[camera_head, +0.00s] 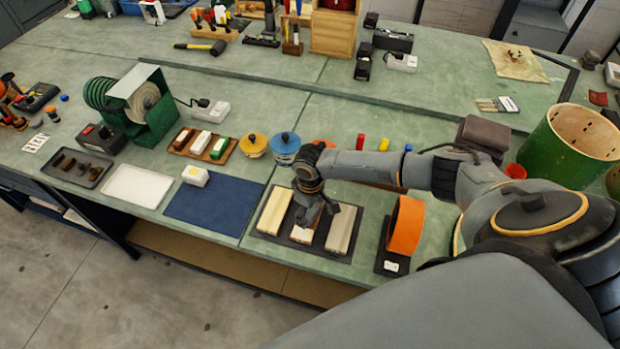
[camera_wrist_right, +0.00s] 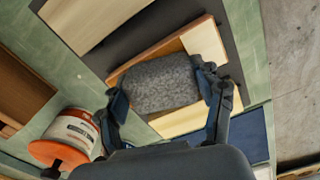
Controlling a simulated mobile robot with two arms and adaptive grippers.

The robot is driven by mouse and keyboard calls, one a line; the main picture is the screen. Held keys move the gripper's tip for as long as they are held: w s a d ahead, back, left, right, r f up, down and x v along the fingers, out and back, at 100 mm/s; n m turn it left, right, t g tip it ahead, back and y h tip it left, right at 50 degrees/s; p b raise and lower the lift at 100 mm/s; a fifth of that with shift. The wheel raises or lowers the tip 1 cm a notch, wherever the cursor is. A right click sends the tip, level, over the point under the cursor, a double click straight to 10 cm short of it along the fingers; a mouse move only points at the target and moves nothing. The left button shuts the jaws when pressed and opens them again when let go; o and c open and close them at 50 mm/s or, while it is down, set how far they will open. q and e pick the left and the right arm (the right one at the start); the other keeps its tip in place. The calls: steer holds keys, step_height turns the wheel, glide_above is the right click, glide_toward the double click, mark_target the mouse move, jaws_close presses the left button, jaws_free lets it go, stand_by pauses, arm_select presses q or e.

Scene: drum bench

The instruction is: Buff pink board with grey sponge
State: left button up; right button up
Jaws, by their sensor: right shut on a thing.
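My right gripper (camera_head: 312,212) is low over the dark mat (camera_head: 262,236). In the right wrist view, this gripper (camera_wrist_right: 165,92) is shut on a grey speckled sponge (camera_wrist_right: 158,82), one finger at each end. The sponge lies over the middle board, the pale pinkish one (camera_head: 302,236), whose bare end (camera_wrist_right: 205,42) and brown edge show in the wrist view. The sponge hides much of that board; I cannot tell whether they touch. A cream-yellow board (camera_head: 274,211) lies to its left and a greyish-beige board (camera_head: 342,229) to its right. My left gripper is not in view.
An orange roll on a dark stand (camera_head: 405,228) is right of the mat. A blue cloth (camera_head: 228,208) with a white block (camera_head: 195,176) lies left. Blue-lidded (camera_head: 285,147) and yellow-lidded (camera_head: 253,145) tins stand behind. The bench's front edge is close to the mat.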

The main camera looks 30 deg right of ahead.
mark_target(307, 228)
steer(key=shift+s+a+p, duration=0.3)
steer(key=shift+s+a, duration=1.15)
steer(key=shift+a, duration=0.15)
steer(key=shift+d, duration=0.1)
steer(key=shift+w+d+b, duration=0.35)
steer(key=shift+w+d, duration=0.55)
steer(key=shift+d, duration=0.1)
steer(key=shift+s+a, duration=0.1)
steer(key=shift+a, duration=0.05)
steer(key=shift+s+a+p, duration=0.35)
steer(key=shift+s+a, duration=0.45)
steer(key=shift+a, duration=0.2)
steer(key=shift+w+d, duration=0.1)
steer(key=shift+w+d, duration=0.15)
steer(key=shift+d, duration=0.1)
steer(key=shift+s+a, duration=1.45)
steer(key=shift+a, duration=0.25)
